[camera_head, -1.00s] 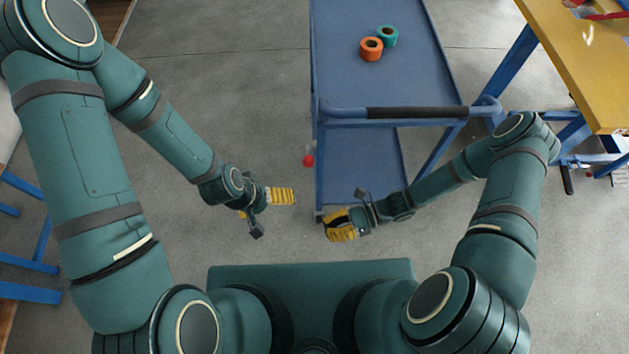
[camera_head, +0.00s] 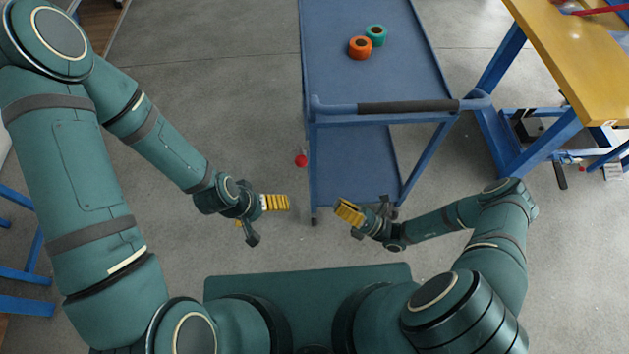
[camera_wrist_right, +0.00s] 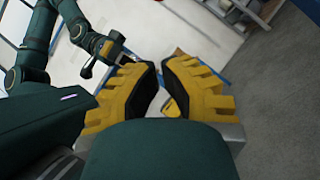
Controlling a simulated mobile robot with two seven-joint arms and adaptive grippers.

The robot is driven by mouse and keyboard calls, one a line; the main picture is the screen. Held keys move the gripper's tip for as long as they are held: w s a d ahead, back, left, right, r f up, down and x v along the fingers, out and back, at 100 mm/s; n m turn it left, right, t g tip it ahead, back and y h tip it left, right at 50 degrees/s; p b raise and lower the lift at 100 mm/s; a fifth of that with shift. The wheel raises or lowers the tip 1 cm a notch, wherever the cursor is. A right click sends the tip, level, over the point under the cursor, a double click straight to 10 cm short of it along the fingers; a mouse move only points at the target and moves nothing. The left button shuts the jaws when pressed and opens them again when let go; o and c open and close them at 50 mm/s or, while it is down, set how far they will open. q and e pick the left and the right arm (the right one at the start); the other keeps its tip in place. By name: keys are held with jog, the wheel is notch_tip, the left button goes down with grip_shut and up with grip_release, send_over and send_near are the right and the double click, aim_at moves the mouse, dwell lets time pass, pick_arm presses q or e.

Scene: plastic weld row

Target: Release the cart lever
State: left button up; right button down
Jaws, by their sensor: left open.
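The cart lever's red knob (camera_head: 301,160) shows at the left side of the blue cart (camera_head: 350,165), below the push handle; its stem is too small to make out. My left gripper (camera_head: 275,202) is open and empty, just below and left of the knob, apart from it. My right gripper (camera_head: 349,211) is in front of the cart's lower end, with its yellow fingers pointing up-left. In the right wrist view its fingers (camera_wrist_right: 165,75) stand a little apart with nothing held between them. The left gripper (camera_wrist_right: 108,48) also shows there.
The cart's push handle (camera_head: 408,106) has a dark grip. An orange roll (camera_head: 360,47) and a teal roll (camera_head: 376,35) stand on its top shelf. A yellow-topped workbench (camera_head: 580,60) stands to the right. The grey floor left of the cart is clear.

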aim_at(302, 153)
jog(key=w+d+r+x, duration=0.1)
jog(key=x, duration=1.1)
jog(key=shift+w+r, duration=0.35)
jog(key=shift+w, duration=0.15)
jog(key=shift+w+r+m+h+p, duration=0.15)
jog(key=shift+r+m+h+p, duration=0.2)
jog(key=shift+r+p, duration=0.2)
